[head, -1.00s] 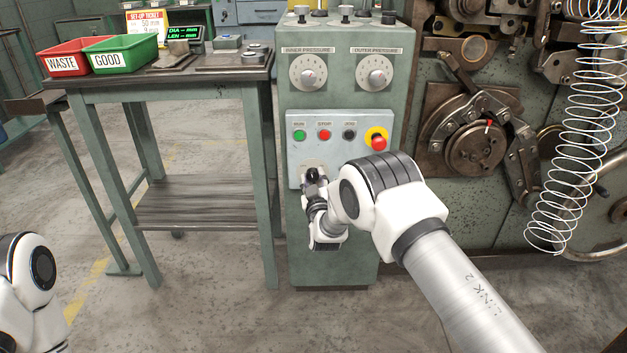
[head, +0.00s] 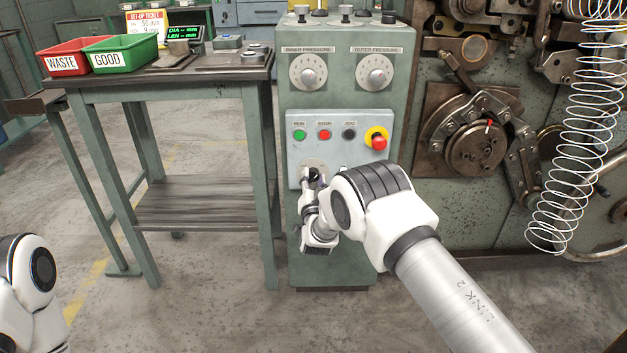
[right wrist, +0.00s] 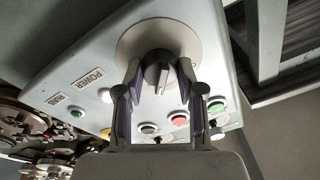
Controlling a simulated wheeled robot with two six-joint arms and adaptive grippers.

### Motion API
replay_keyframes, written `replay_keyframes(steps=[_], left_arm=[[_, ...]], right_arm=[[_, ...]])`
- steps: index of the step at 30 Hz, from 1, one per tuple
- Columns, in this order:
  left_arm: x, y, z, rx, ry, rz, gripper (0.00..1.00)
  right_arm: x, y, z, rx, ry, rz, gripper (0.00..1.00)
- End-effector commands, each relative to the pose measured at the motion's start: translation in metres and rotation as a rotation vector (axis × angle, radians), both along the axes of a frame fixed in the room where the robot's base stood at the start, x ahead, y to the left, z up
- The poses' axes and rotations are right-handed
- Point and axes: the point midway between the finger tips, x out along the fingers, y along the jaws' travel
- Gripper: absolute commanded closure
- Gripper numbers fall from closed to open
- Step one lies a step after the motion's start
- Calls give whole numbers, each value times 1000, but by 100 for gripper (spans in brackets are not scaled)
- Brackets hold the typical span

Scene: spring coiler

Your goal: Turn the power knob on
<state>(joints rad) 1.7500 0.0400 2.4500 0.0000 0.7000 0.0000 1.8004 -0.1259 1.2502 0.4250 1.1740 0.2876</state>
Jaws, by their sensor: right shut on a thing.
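The power knob (right wrist: 157,70) is a dark grey knob on a round pale plate (right wrist: 185,38) on the light control panel. A POWER label (right wrist: 86,78) is beside it in the right wrist view. My right gripper (right wrist: 157,76) is shut on the knob, with one finger on each side of it. In the head view the knob (head: 314,173) shows partly at the panel's bottom, with my right gripper (head: 311,180) at it. The wrist view is rolled against the panel. My left gripper is out of view; only part of my left arm shows at lower left.
Above the knob are a green button (head: 299,135), a red button (head: 324,135), a black button (head: 349,134) and a red emergency stop (head: 378,141). Two pressure dials (head: 308,72) are higher up. A work table (head: 165,85) stands left; coiler machinery (head: 475,150) is at right.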

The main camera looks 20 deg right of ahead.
Motion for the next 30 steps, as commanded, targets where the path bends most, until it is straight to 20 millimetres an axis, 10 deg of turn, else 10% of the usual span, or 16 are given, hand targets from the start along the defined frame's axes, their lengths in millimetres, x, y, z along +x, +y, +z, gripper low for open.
replay_keyframes(steps=[23,24,26,30], left_arm=[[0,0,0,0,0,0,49],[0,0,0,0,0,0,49],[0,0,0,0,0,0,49],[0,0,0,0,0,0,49]], right_arm=[[0,0,-2,125,-31,0,97],[0,0,-2,125,-31,0,59],[-1,0,-2,124,-32,0,37],[0,0,-2,124,-33,0,37]])
